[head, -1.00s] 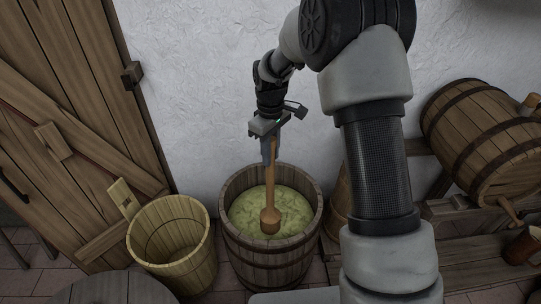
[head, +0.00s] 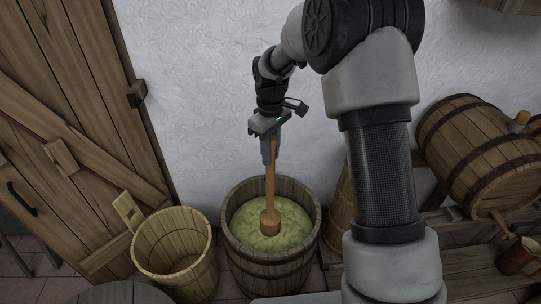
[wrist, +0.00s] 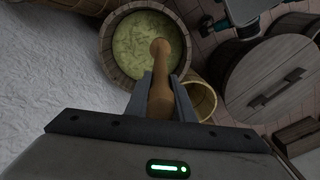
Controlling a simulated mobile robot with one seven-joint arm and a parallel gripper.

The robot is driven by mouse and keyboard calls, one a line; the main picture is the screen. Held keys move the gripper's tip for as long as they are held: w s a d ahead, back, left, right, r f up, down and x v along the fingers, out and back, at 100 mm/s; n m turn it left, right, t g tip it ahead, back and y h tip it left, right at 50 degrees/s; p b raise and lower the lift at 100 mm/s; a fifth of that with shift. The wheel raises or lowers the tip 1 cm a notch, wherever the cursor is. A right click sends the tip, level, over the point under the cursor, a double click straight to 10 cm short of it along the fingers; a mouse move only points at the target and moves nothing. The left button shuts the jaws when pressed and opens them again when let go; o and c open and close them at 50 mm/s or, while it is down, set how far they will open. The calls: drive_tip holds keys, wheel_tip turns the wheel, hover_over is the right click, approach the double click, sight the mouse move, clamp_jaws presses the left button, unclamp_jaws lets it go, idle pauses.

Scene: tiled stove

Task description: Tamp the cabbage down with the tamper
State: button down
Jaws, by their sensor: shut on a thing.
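The wooden tamper (head: 272,205) hangs upright from my gripper (head: 269,150), which is shut on its handle. The handle also shows between the fingers in the wrist view (wrist: 161,95). The tamper's thick head is over the cabbage (head: 290,220), a pale green mass inside a dark wooden barrel (head: 270,268). The head appears at or just above the cabbage; I cannot tell whether it touches. In the wrist view the cabbage (wrist: 130,45) fills the round barrel, and the tamper head overlaps its right part.
An empty light wooden bucket (head: 180,262) stands left of the barrel. A round wooden lid or top (head: 125,293) is at the front left. A cask (head: 478,150) lies on a stand at the right, with a mug (head: 518,257) near it. A white wall is close behind.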

wheel_tip(320, 180, up, 10)
drive_tip(key=p, duration=0.6)
drive_tip(key=shift+f, duration=0.2)
drive_tip(key=shift+d+f, duration=0.1)
